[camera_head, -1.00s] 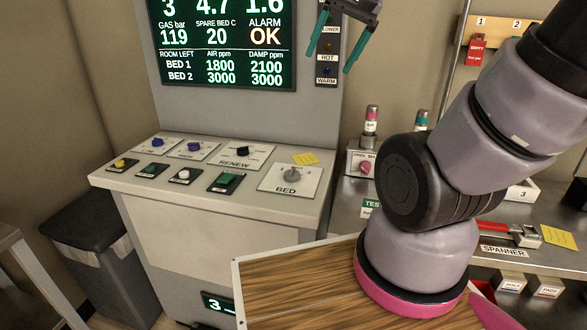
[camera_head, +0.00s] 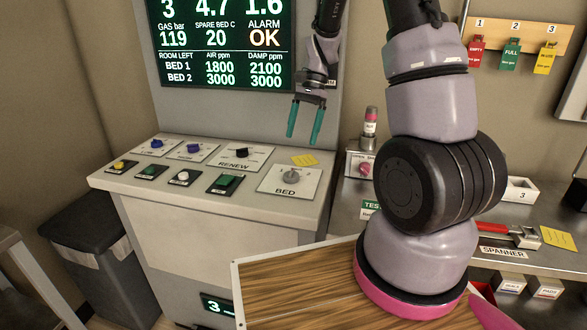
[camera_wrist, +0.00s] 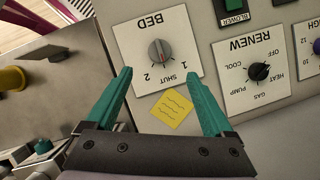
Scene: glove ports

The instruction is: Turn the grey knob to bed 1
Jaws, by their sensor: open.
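The grey knob (camera_head: 291,176) sits on the white BED plate (camera_head: 277,190) at the right end of the sloped console. In the wrist view the knob (camera_wrist: 160,52) appears upside down, with 1 at its lower right, SHUT below and 2 at lower left. A small reddish mark shows on its upper edge there; I cannot tell surely which label it is set to. My gripper (camera_head: 303,138) has two teal fingers, open and empty, pointing down above the BED plate. In the wrist view its fingertips (camera_wrist: 161,72) are either side of the knob's line, apart from it.
A yellow note (camera_head: 305,159) lies behind the BED plate. The RENEW plate (camera_head: 233,158) with a black knob and a green button (camera_head: 226,181) are close on the left. The display panel (camera_head: 225,45) rises behind. A metal bench with a SPANNER label (camera_head: 501,252) is at right.

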